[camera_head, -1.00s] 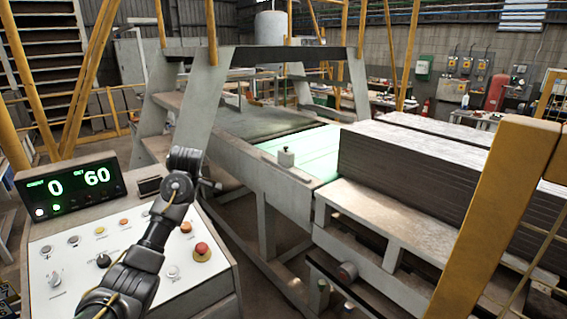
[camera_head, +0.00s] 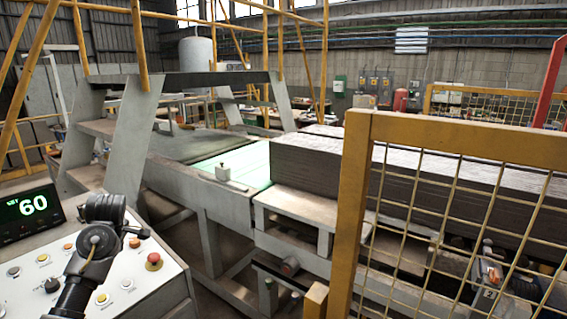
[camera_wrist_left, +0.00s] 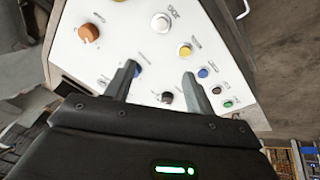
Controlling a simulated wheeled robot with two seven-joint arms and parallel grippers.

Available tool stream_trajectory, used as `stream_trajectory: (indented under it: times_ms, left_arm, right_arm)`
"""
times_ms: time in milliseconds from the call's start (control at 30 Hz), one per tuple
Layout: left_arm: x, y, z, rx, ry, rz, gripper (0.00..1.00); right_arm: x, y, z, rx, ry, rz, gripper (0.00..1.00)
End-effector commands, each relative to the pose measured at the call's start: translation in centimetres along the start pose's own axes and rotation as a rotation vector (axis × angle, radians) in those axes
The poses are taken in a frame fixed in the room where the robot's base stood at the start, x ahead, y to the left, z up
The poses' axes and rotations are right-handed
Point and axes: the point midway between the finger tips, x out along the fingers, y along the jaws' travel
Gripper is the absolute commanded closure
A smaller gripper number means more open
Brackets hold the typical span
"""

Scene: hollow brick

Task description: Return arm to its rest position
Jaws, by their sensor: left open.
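My left arm comes in from the lower left of the head view, over the control panel (camera_head: 115,290). Its dark wrist hides part of the panel there. The panel carries an orange knob (camera_wrist_left: 89,33), a yellow button (camera_wrist_left: 184,49) and several small blue, black and green buttons. I cannot tell whether the fingertips touch the panel. My right gripper does not show.
A display (camera_head: 30,211) on the panel reads 60. A red button (camera_head: 153,261) sits near the panel's right edge. A yellow mesh fence (camera_head: 352,200) stands at the right front. Behind it is the conveyor (camera_head: 245,165) with stacked dark slabs (camera_head: 305,165).

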Motion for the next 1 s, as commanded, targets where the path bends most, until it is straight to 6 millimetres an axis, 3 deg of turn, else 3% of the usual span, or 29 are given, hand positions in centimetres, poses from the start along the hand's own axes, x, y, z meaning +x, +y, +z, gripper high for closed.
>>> stream_trajectory:
  times_ms: [267, 533, 667, 767, 800, 900, 1000]
  left_arm:
    - [3.6, -3.5, 3.7, 0.195, -0.003, 0.007, 0.46]
    - [8.1, -9.9, 10.7, 0.53, -0.033, 0.038, 0.46]
    - [10.2, -15.8, 15.7, 0.77, -0.07, 0.074, 0.46]
    - [11.0, -22.1, 19.8, 0.988, -0.11, 0.121, 0.46]
    - [11.0, -24.5, 21.1, 1.069, -0.124, 0.142, 0.46]
    - [10.3, -29.5, 23.5, 1.225, -0.152, 0.192, 0.46]
    - [9.4, -33.0, 25.0, 1.336, -0.17, 0.232, 0.46]
  right_arm:
    - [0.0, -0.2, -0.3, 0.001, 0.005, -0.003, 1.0]
    - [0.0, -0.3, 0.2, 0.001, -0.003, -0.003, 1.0]
    - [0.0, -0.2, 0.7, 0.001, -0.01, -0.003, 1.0]
    - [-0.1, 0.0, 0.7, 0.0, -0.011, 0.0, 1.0]
    - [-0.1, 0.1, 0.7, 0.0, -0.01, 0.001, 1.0]
    - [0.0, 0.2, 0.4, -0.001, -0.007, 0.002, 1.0]
    - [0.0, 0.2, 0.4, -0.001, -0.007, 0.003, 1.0]
